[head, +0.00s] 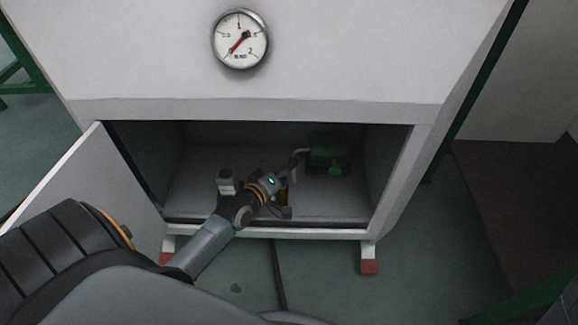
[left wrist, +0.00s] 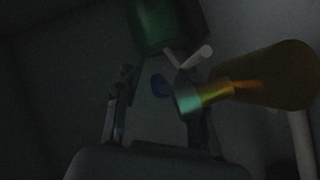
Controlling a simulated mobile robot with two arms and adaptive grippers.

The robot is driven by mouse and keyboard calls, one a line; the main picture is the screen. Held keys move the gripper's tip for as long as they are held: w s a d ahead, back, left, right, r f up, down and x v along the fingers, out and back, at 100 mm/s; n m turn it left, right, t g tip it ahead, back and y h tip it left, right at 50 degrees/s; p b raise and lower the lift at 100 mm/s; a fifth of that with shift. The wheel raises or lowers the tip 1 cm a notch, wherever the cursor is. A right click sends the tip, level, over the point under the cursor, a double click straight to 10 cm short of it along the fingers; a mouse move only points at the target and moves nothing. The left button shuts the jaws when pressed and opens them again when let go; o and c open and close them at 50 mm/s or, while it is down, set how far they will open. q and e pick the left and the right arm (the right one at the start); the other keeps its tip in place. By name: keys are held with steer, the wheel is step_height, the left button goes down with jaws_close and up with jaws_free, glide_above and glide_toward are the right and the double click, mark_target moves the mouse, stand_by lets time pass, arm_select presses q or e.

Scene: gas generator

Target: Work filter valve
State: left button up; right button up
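In the head view my left arm reaches into the low open compartment of the white cabinet. My left gripper (head: 291,178) is in front of a green cylinder (head: 330,157) there. In the dark left wrist view, the two fingers of the left gripper (left wrist: 157,98) stand apart. A small blue part (left wrist: 160,85), perhaps a valve handle, shows between them. A brass-coloured fitting (left wrist: 205,96) with an amber body (left wrist: 278,75) shows beside the right finger, overlapping it in the picture. I cannot tell whether a finger touches the blue part. My right gripper is not in view.
The cabinet door (head: 85,180) stands open at the left, close to my arm. The compartment's side walls and lower lip (head: 330,231) frame the opening. A round pressure gauge (head: 240,39) is on the panel above. A pale pipe (left wrist: 303,145) shows at the wrist view's right.

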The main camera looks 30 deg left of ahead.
arm_select(q)
steer(key=v, duration=0.7)
steer(key=shift+s, duration=0.25)
steer(key=shift+d+r, duration=0.1)
steer(key=shift+r, duration=0.05)
